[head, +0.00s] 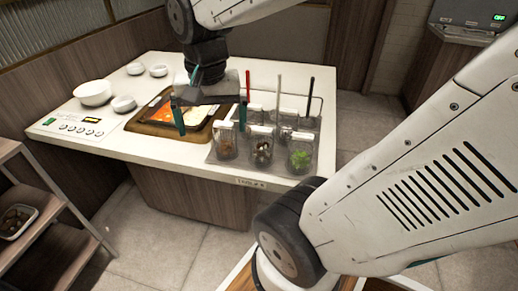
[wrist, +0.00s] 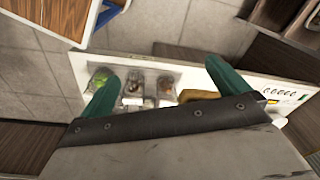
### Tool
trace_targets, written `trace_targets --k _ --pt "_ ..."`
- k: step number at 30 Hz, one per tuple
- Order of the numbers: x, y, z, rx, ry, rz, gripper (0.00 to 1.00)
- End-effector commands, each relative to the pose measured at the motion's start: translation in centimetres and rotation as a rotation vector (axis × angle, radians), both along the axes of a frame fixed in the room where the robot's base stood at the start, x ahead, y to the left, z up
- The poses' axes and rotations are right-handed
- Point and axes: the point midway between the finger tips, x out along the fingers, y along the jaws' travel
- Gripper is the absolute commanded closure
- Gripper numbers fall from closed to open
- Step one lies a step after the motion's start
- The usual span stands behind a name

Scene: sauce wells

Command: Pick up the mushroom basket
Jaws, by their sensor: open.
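A clear basket of dark and pale pieces that look like mushrooms (head: 263,153) stands in the middle of the front row of a clear tray on the white counter. It also shows in the wrist view (wrist: 134,89), between my fingers. My gripper (head: 211,118) is open and empty, with teal fingers spread above the counter. In the head view it is left of this basket and appears higher. The fingers also frame the wrist view (wrist: 165,84). The basket's lower part is hard to make out.
A brown-filled basket (head: 226,148) and a green-filled one (head: 300,159) flank it closely. Several long handles rise behind. A wooden-framed pan (head: 149,127) and white bowls (head: 93,93) lie left. A shelf bin (head: 14,221) holds brown round items.

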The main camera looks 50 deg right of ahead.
Motion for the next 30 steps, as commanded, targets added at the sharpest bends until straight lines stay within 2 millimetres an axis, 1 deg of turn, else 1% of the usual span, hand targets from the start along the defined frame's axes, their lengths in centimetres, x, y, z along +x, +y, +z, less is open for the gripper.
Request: trace_targets --k 1,2,3,5,6,7,8,9,12,15,18,21,30 --pt "1.5 -2.2 -1.0 0.014 0.017 -0.188 0.0" --pt "2.4 -3.4 -1.6 0.021 0.021 -0.305 0.0" --pt "3.4 -5.2 -2.3 0.031 0.024 -0.463 0.0" --pt "4.7 -8.0 -3.8 0.043 0.028 -0.697 0.0" --pt "5.3 -9.9 -4.8 0.051 0.031 -0.854 0.0" --pt "5.7 -11.4 -5.6 0.056 0.032 -0.966 0.0" --pt "6.1 -12.9 -6.5 0.061 0.033 -1.078 0.0" --pt "6.3 -14.8 -7.6 0.067 0.035 -1.219 0.0" --pt "6.5 -19.0 -10.3 0.079 0.037 -1.527 0.0" --pt "6.2 -22.1 -12.5 0.086 0.036 -1.755 0.0" --pt "6.0 -24.0 -13.9 0.091 0.034 -1.901 0.0" --pt "5.8 -24.8 -14.9 0.092 0.034 -1.97 0.0" --pt "5.6 -24.9 -18.3 0.093 0.035 -1.984 0.0"
